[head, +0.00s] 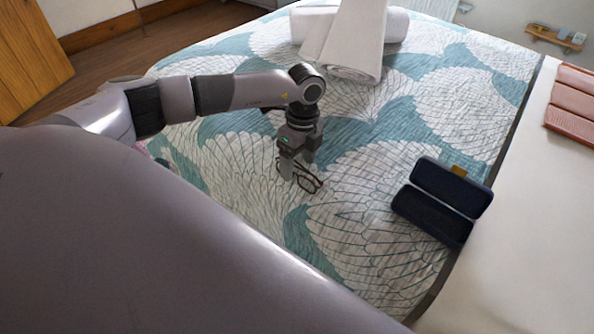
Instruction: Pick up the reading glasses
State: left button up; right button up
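The reading glasses (313,187), with a thin dark frame, lie on the patterned bedcover (345,235) near the middle of the head view. My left gripper (297,167) points down directly over them. Its two fingers are apart, with part of the glasses showing between and just below them. The fingers hide some of the frame, and I cannot tell whether they touch it. My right gripper is not in view.
An open dark blue case (433,214) lies on the bed to the right of the glasses. White rolled and folded towels (352,45) are at the back. A pale surface with a reddish-brown item (575,100) borders the bed at right. Bedcover around the glasses is clear.

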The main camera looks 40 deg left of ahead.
pick_arm(q)
jog(key=c, duration=1.1)
jog(key=shift+o, duration=0.2)
jog(key=shift+r, duration=0.1)
